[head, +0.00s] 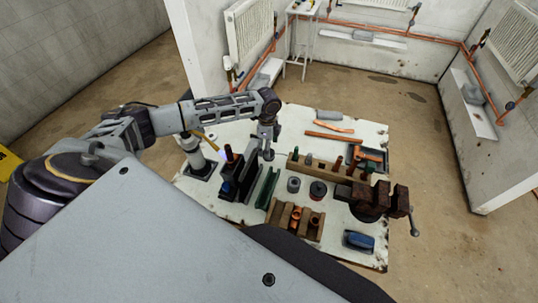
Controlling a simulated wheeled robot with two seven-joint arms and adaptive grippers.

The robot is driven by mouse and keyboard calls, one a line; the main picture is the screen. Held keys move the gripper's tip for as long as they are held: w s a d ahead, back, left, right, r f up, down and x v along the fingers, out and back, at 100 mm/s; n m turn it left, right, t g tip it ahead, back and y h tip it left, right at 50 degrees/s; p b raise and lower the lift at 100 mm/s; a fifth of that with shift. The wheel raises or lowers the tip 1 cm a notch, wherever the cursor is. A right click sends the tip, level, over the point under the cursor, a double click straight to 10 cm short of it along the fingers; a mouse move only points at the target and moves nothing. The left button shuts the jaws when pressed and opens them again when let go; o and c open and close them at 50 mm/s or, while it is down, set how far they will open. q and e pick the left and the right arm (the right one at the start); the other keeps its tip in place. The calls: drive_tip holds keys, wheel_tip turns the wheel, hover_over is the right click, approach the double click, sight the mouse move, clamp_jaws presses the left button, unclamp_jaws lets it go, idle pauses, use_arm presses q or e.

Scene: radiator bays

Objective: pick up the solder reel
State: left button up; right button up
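A small grey round piece (293,184) stands on the white workbench (228,211) and looks like the solder reel. A dark round piece with a reddish top (318,189) stands just right of it; at this size I cannot fully tell which is the reel. My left gripper (262,155) hangs pointing down over the bench, up and left of the grey piece and apart from it. Its fingers look spread, with nothing seen between them. My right gripper is not in view.
A green channel (267,188) and a dark upright holder (238,172) stand left of the round pieces. A wooden rack (296,221) is in front, a rusty vise (372,196) to the right, and a blue object (358,240) near the front right. Copper pipes (324,136) lie behind.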

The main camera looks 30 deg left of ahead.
use_arm(q)
drive_tip(key=shift+w+d+f+p, duration=0.15)
drive_tip(key=shift+f+p, duration=0.3)
drive_tip(key=shift+f, duration=2.2)
drive_tip(key=shift+c, duration=0.5)
drive_tip(key=c, duration=1.3)
